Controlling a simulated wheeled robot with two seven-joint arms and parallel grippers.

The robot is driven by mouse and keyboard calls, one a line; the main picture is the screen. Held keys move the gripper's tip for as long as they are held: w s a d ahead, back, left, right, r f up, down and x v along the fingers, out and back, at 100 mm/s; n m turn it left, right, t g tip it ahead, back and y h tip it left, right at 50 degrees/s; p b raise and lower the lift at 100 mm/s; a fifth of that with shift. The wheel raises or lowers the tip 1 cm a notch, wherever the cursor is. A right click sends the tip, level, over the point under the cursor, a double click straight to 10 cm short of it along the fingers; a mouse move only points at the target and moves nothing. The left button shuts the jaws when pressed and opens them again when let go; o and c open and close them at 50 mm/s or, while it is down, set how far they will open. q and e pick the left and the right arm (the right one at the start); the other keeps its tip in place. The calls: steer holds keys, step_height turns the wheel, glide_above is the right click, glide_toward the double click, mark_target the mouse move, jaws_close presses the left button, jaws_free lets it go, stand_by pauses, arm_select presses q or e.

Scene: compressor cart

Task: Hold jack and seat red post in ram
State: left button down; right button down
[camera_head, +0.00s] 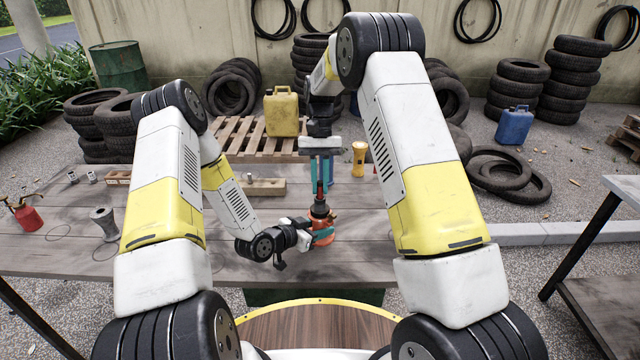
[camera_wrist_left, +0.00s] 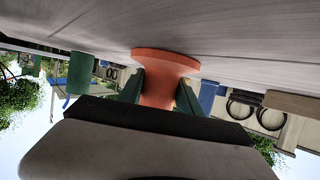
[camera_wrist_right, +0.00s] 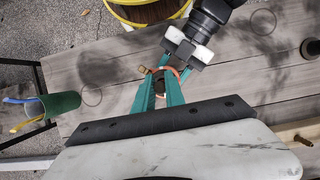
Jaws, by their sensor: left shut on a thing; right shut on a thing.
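The orange jack (camera_head: 322,234) stands upright on the grey plank table. My left gripper (camera_head: 316,238) is shut on its body from the side, low near the tabletop. In the left wrist view the jack's flared base (camera_wrist_left: 165,62) shows between the green fingers. My right gripper (camera_head: 321,178) points down above the jack, shut on the red post (camera_head: 320,190). The post is roughly upright, and its lower end is at the jack's top. I cannot tell whether it is inside the ram. In the right wrist view the teal fingers mostly hide post and ram.
A yellow flashlight (camera_head: 358,158) stands behind the jack, and a wooden block (camera_head: 262,187) lies to its left. A grey spool (camera_head: 103,222) and a red oil can (camera_head: 28,216) are farther left. A green cup (camera_wrist_right: 61,103) with handles sticking out shows in the right wrist view.

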steer(key=shift+f, duration=0.15)
steer(key=c, duration=1.4)
jaws_free()
